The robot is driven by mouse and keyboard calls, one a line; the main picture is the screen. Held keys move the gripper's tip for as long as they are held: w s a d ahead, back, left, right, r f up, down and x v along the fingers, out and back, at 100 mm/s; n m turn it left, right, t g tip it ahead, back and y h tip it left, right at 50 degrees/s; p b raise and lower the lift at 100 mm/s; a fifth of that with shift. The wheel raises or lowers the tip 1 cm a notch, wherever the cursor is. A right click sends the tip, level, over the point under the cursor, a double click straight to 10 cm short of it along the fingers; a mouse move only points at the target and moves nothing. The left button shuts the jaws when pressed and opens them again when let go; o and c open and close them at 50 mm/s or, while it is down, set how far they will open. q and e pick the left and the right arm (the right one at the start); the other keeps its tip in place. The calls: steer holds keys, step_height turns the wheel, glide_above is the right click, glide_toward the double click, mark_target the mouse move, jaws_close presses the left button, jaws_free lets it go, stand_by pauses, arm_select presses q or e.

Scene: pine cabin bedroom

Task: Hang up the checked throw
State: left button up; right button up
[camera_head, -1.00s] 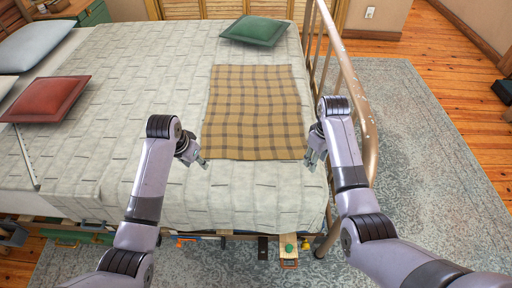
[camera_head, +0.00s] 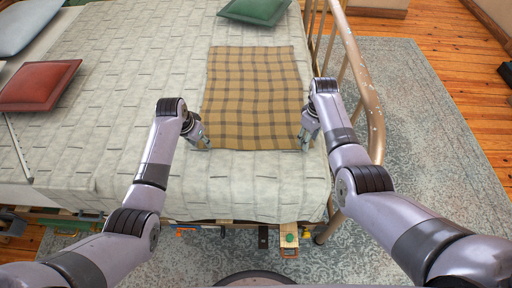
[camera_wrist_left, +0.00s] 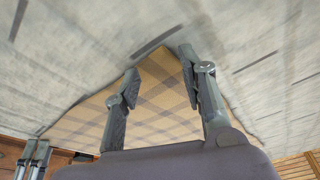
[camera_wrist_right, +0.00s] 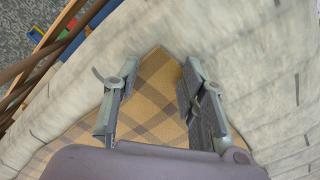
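The checked throw (camera_head: 254,95), tan with dark brown lines, lies flat on the bed (camera_head: 120,90) near its right side. My left gripper (camera_head: 205,144) is at the throw's near left corner. In the left wrist view the fingers (camera_wrist_left: 159,60) are spread, with the corner of the throw (camera_wrist_left: 160,95) showing between them. My right gripper (camera_head: 304,144) is at the near right corner. In the right wrist view its fingers (camera_wrist_right: 158,62) are also spread, with that corner (camera_wrist_right: 155,85) between them. Whether the fingers touch the cloth is unclear.
A metal bed rail (camera_head: 362,75) runs along the right, close beside my right arm. A green pillow (camera_head: 254,11) lies beyond the throw and a red pillow (camera_head: 40,86) at the left. A patterned rug (camera_head: 425,140) covers the floor at the right. Small items sit below the bed's near edge.

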arm_select(q)
steer(key=shift+f, duration=0.15)
arm_select(e)
steer(key=shift+w+f, duration=0.1)
steer(key=shift+f, duration=0.05)
arm_select(q)
steer(key=shift+f, duration=0.1)
jaws_close()
arm_select(e)
steer(key=shift+f, duration=0.15)
jaws_close()
stand_by(0.5)
stand_by(1.8)
